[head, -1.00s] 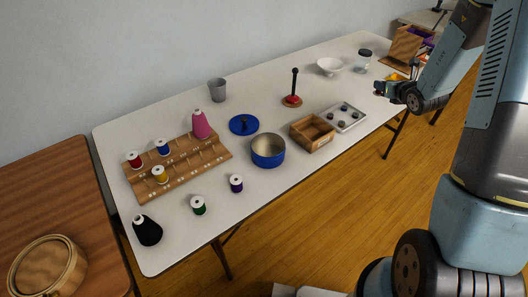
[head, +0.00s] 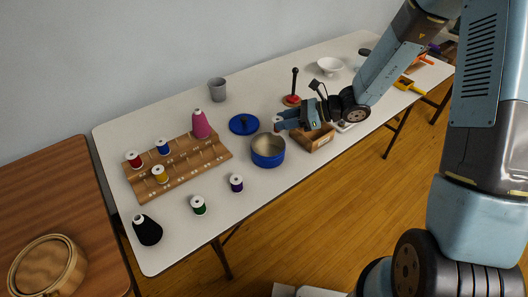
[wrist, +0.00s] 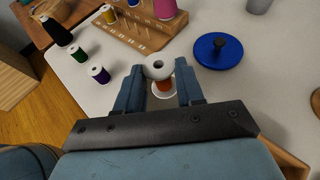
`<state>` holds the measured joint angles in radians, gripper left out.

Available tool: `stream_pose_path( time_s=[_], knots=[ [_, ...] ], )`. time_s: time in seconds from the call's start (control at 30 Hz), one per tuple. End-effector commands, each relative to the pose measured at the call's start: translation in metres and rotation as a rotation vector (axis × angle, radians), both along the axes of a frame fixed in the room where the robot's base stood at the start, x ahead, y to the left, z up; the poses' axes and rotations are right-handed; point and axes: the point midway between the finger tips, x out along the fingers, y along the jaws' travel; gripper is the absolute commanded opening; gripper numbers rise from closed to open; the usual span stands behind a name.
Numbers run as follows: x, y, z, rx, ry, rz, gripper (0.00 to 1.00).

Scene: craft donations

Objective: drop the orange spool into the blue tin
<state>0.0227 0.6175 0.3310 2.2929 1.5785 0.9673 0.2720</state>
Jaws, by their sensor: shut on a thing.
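My gripper (head: 279,123) is shut on the orange spool, above the table near the far right rim of the blue tin. In the wrist view the orange spool (wrist: 164,87), with white ends, sits between the two fingers of my gripper (wrist: 161,90). The blue tin (head: 268,158) stands open on the table, and its visible inside looks empty. I cannot make out the tin in the wrist view. Its blue lid with a dark knob (head: 244,124) lies flat behind it, and the lid also shows in the wrist view (wrist: 207,53).
A wooden box (head: 316,143) stands right of the tin, partly under my arm. A wooden thread rack (head: 178,168) with several spools and a pink cone (head: 201,124) is to the left. Purple (head: 236,183) and green (head: 198,206) spools stand near the front edge.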

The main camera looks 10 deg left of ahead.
Motion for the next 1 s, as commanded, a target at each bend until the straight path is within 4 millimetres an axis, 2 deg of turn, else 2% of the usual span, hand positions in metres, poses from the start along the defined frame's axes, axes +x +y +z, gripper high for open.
stream_pose_path(
  time_s=[0.1,0.2,0.7,1.0],
  knots=[
    [-0.014,0.008,0.000,0.000,0.001,0.061,0.10],
    [-0.018,0.009,-0.003,0.000,0.002,0.079,0.10],
    [-0.017,0.010,-0.049,0.001,0.003,0.078,0.10],
    [-0.017,0.010,-0.060,0.000,0.001,0.079,0.10]
  ],
)
